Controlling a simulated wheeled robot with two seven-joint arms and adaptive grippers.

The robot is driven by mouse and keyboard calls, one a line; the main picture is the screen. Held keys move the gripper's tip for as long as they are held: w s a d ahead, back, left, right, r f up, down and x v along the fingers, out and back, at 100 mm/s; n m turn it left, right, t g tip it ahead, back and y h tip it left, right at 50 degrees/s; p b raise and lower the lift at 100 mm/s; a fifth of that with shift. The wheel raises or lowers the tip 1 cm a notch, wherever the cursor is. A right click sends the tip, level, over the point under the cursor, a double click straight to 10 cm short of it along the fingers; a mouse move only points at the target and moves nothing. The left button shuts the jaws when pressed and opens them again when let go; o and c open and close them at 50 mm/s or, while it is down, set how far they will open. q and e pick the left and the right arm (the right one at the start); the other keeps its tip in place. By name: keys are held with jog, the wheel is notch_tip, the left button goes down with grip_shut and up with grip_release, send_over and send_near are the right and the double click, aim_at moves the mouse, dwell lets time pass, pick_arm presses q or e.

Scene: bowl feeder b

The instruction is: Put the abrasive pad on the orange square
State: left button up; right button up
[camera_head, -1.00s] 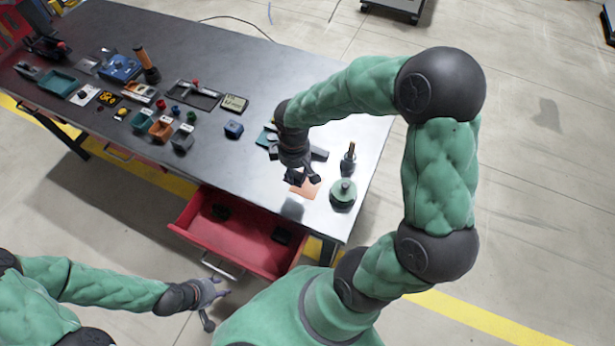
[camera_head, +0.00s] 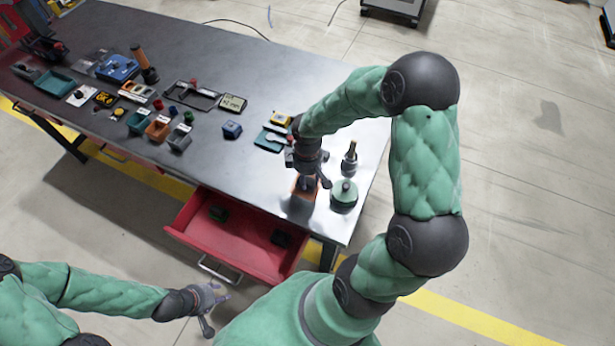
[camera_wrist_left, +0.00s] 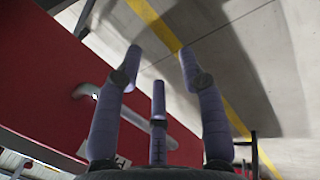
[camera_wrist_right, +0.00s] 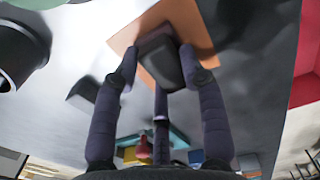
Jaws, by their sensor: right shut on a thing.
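The orange square (camera_head: 296,190) lies near the front right corner of the table; it also shows in the right wrist view (camera_wrist_right: 196,24). My right gripper (camera_head: 315,181) is over it, shut on a dark grey block, which looks like the abrasive pad (camera_wrist_right: 160,58). The pad overlaps the square's middle in the right wrist view and sits between the fingertips. I cannot tell whether it touches the square. My left gripper (camera_head: 213,306) is open and empty in front of the table, with its fingers apart in the left wrist view (camera_wrist_left: 160,62).
A round green-topped thing (camera_head: 344,193) and an upright dark tool (camera_head: 350,156) stand close to the right of my right gripper. A teal tray (camera_head: 269,139) lies behind it. A red drawer (camera_head: 185,236) is open below the table edge. Several small parts fill the table's left side.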

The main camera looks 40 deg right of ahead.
aim_at(308, 178)
jog(key=shift+f, duration=0.15)
jog(key=o, duration=1.2)
jog(key=shift+r, duration=0.55)
notch_tip(308, 178, up, 11)
jog(key=p, duration=0.3)
jog(key=shift+r+p, duration=0.15)
jog(key=shift+p, duration=0.15)
